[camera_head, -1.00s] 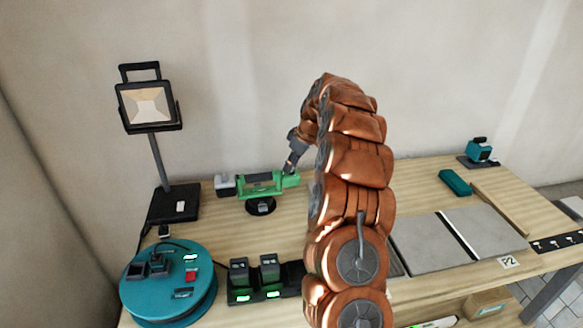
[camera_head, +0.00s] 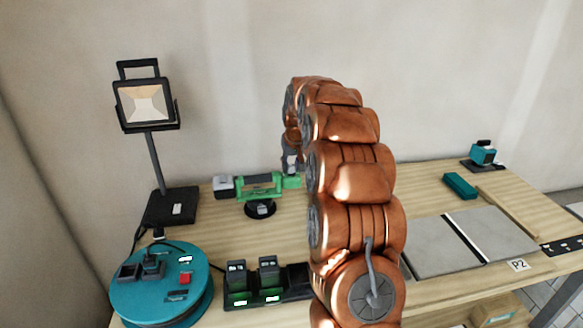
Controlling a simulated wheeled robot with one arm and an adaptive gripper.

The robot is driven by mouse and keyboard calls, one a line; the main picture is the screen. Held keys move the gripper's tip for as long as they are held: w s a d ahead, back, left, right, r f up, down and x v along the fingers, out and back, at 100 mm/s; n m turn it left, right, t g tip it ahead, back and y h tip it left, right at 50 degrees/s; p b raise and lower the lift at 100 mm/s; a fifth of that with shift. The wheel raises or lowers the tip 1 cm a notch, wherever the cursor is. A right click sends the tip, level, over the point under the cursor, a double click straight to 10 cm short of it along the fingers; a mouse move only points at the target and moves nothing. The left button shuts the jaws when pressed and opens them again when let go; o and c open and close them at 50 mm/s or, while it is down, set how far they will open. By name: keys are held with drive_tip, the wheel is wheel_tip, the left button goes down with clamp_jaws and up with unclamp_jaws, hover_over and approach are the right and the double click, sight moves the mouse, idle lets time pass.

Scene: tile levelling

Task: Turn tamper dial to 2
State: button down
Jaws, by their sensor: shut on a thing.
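A green tool (camera_head: 259,187) with a bar handle and a black round foot stands at the back of the table; it looks like the tamper. A grey block is at its left end and a green end piece (camera_head: 292,182) is at its right. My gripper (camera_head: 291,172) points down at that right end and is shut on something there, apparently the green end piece. The fingertips are small, and my arm partly hides this area. No dial marks or numbers can be read.
A work lamp (camera_head: 146,105) stands at the back left. A teal round machine (camera_head: 160,290) and a charger with batteries (camera_head: 254,286) are in front. Grey tiles (camera_head: 490,230), a teal block (camera_head: 459,186) and a teal tool (camera_head: 482,153) are on the right.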

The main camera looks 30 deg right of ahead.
drive_tip(key=shift+m, duration=0.4)
drive_tip(key=c, duration=0.9)
unclamp_jaws()
drive_tip(key=shift+r, duration=0.15)
drive_tip(key=v, duration=1.1)
drive_tip(key=shift+s+a+r, duration=0.1)
drive_tip(key=shift+a+r, duration=0.15)
drive_tip(key=shift+r, duration=0.1)
